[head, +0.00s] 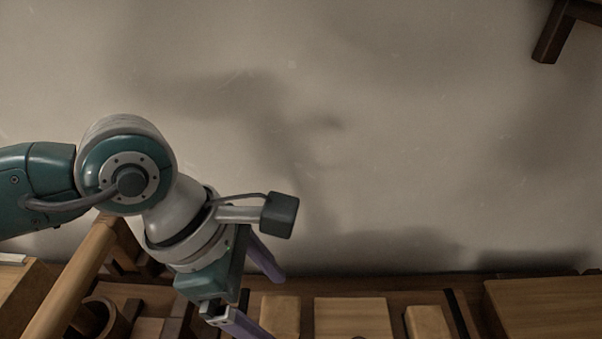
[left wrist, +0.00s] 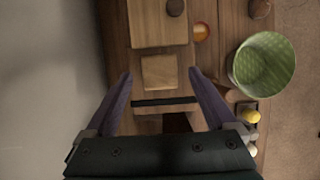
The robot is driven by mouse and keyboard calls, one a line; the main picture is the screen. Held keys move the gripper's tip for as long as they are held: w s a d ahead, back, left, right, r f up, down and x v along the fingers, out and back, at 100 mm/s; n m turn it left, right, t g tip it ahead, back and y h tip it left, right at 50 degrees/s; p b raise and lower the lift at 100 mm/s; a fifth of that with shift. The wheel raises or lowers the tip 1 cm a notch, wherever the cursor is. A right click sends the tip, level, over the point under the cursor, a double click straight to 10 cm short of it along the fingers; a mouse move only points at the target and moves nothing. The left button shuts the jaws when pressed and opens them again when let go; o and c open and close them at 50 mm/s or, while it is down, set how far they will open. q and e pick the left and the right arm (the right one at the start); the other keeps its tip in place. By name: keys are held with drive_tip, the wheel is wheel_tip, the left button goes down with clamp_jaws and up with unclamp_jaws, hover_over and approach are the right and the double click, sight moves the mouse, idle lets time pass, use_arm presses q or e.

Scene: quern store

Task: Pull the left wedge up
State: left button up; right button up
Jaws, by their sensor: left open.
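A small pale wooden block (head: 280,316), which looks like the left wedge, stands left of a larger wooden block (head: 352,318) on the brown bench by the wall. In the left wrist view the small block (left wrist: 159,72) lies between the tips of my left gripper (left wrist: 160,76), with a gap on both sides. The gripper is open, empty and seems to be above the block; its height is hard to tell. In the head view the left gripper (head: 271,305) comes down at the block's left. A similar small block (head: 428,322) stands right of the larger one. My right gripper is not in view.
A dark strip (left wrist: 165,101) crosses the bench beside the small block. A green bowl (left wrist: 262,66), a small orange dish (left wrist: 201,32) and a yellow item (left wrist: 248,113) are to the right. A wooden rail (head: 72,282) stands at left, a wide block (head: 540,305) at right.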

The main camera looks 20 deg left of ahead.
use_arm(q)
drive_tip(key=v, duration=0.6)
drive_tip(key=shift+r, duration=0.4)
drive_tip(key=shift+a, duration=0.1)
